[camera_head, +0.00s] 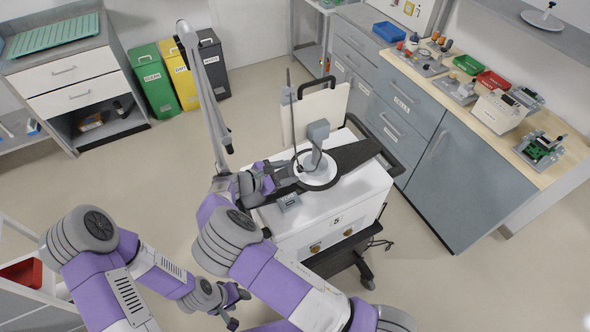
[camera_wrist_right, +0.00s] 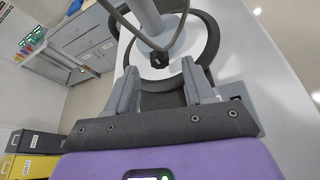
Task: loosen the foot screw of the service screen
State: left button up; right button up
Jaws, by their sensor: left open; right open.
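The service screen's grey post (camera_head: 318,134) stands on a round white foot (camera_head: 318,172) with a black rim, on top of a white cart (camera_head: 350,213) marked 5. A small dark knob (camera_wrist_right: 158,59), apparently the foot screw, shows in the right wrist view at the base of the grey post (camera_wrist_right: 163,22). My right gripper (camera_head: 284,172) is beside the foot; in its wrist view the open fingers (camera_wrist_right: 159,78) point at the knob, with nothing between them. My left gripper (camera_head: 238,306) is open and empty, low over the floor in front of the cart.
A jointed grey arm (camera_head: 204,95) rises left of the cart. Green (camera_head: 153,80), yellow and dark bins stand behind. A workbench (camera_head: 485,107) with small devices is at right. The floor at left is clear.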

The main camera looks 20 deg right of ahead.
aim_at(298, 169)
jog(key=shift+x, duration=1.85)
grip_shut()
jog(key=shift+w+n+g+p, duration=0.1)
jog(key=shift+n+g+p, duration=0.25)
jog(key=shift+n+g, duration=0.45)
jog(key=shift+n, duration=0.2)
jog(key=shift+w+a+f+n+g+h+b, duration=0.1)
jog(key=shift+n+g+h+b, duration=0.1)
jog(key=shift+n+g, duration=0.35)
jog(key=shift+w+n+g+h+b, duration=0.1)
jog(key=shift+n+g+h+b, duration=0.15)
jog(key=shift+n, duration=0.5)
